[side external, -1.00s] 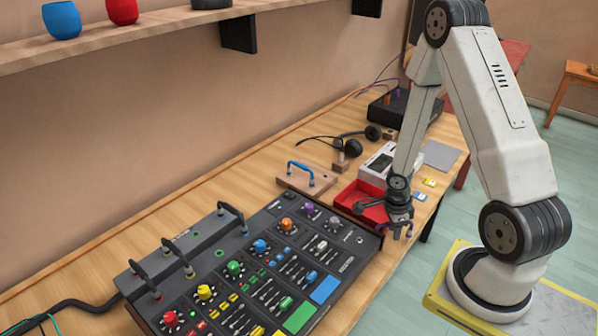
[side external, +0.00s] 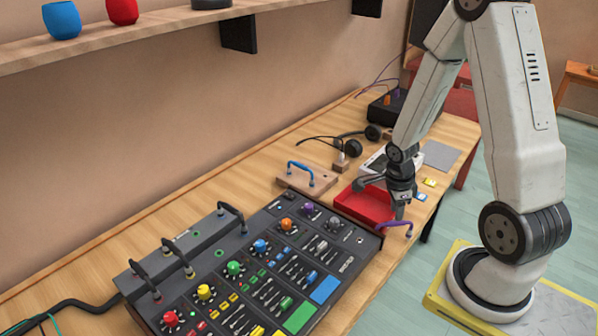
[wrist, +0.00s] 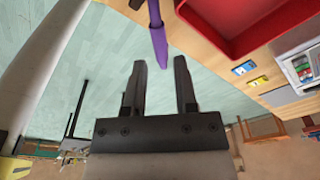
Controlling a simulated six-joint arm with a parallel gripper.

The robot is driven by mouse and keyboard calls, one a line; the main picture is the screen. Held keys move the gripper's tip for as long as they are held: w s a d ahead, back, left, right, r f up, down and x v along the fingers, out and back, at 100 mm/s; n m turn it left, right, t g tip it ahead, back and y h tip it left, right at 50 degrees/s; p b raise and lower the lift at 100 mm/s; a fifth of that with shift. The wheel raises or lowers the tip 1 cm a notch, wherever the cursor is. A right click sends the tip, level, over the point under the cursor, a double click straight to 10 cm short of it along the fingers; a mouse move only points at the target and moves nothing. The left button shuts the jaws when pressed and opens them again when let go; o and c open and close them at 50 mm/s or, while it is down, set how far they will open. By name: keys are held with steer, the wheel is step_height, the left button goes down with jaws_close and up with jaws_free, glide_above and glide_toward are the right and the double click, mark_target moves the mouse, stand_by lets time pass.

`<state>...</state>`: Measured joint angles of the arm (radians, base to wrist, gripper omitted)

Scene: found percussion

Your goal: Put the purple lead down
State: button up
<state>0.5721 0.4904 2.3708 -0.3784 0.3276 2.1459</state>
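The purple lead (side external: 394,223) is a short curved piece at the table's front edge, just right of the mixer's far corner. In the wrist view the purple lead (wrist: 158,40) runs down from the top, past the table edge with the floor behind it, its near end just beyond my fingertips. My gripper (side external: 401,212) is above the lead, beside the red tray (side external: 362,203). In the wrist view my gripper (wrist: 159,62) has its fingers apart with nothing between them. Whether the lead rests fully on the table is hard to tell.
The mixer (side external: 345,264) with coloured knobs and patch leads fills the near table. A wooden block with a blue handle (side external: 303,180) stands behind the tray. Yellow and blue tags (side external: 429,183) lie to the right. Headphones (side external: 350,148) lie farther back.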

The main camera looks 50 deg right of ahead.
steer(key=shift+w+a+r, duration=0.1)
steer(key=shift+a+r, duration=0.05)
steer(key=shift+r, duration=1.1)
steer(key=shift+w+a+r, duration=0.1)
steer(key=shift+r, duration=1.1)
steer(key=w+a+r+n+t, duration=0.1)
steer(key=w+a+r+n, duration=0.1)
steer(key=a+n, duration=0.6)
steer(key=w+a+r+n+t+y, duration=0.1)
steer(key=a+n, duration=0.8)
steer(key=n, duration=1)
steer(key=shift+w+r+t, duration=0.65)
steer(key=shift+r+t, duration=0.15)
steer(key=shift+r, duration=0.55)
